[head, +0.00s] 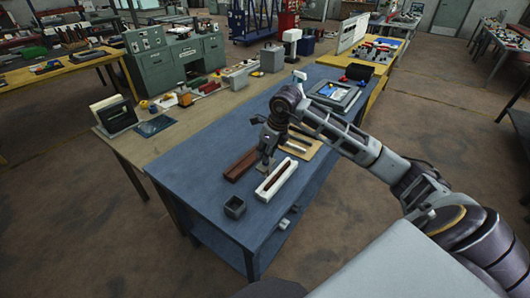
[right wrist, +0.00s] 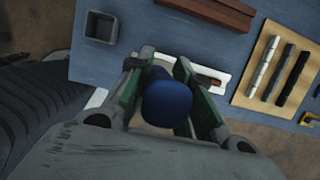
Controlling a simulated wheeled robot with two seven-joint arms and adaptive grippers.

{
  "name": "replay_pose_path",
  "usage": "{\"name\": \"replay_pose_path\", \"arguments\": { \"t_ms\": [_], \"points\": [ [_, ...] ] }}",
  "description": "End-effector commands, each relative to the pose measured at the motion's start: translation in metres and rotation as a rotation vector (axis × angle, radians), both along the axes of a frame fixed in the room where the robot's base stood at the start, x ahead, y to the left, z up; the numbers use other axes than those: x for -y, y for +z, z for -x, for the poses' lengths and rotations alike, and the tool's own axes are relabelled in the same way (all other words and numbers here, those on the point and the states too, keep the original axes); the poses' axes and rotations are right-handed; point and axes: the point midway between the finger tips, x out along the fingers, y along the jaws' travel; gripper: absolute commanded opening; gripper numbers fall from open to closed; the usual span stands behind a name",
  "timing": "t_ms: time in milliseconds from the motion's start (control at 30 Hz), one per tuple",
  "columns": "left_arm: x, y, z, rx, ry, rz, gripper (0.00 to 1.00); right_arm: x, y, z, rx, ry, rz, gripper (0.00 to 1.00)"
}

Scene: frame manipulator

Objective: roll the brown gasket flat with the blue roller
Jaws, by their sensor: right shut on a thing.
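My right gripper (head: 267,160) is over the blue workbench, fingers pointing down, above the white frame (head: 268,191). In the right wrist view the right gripper (right wrist: 166,72) is shut on the blue roller (right wrist: 168,103), whose rounded blue end sits between the green-sided fingers. The white frame (right wrist: 224,63) passes behind the roller and fingers, which hide its middle. A strip of the brown gasket (right wrist: 213,81) shows inside the frame to the right of the fingers. I cannot tell whether the roller touches the gasket. My left gripper is not in view.
A dark red-brown long block (head: 240,164) lies left of the frame. A grey square cup (head: 235,207) stands near the bench's front. A wooden board (right wrist: 241,88) with several rods lies right of the frame. The blue bench top (head: 190,177) is clear at left.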

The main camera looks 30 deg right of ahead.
Motion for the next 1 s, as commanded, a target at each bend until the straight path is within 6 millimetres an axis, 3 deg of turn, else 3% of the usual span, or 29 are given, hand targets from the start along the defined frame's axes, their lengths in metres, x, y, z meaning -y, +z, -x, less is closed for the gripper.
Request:
{"name": "replay_pose_path", "arguments": {
  "t_ms": [567, 1000],
  "points": [
    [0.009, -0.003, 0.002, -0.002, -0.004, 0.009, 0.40, 0.000, -0.004, 0.000, 0.000, 0.002, 0.000, 0.00],
    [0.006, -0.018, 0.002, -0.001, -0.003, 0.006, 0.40, 0.000, -0.032, 0.000, 0.000, 0.001, -0.001, 0.00]
  ]
}}
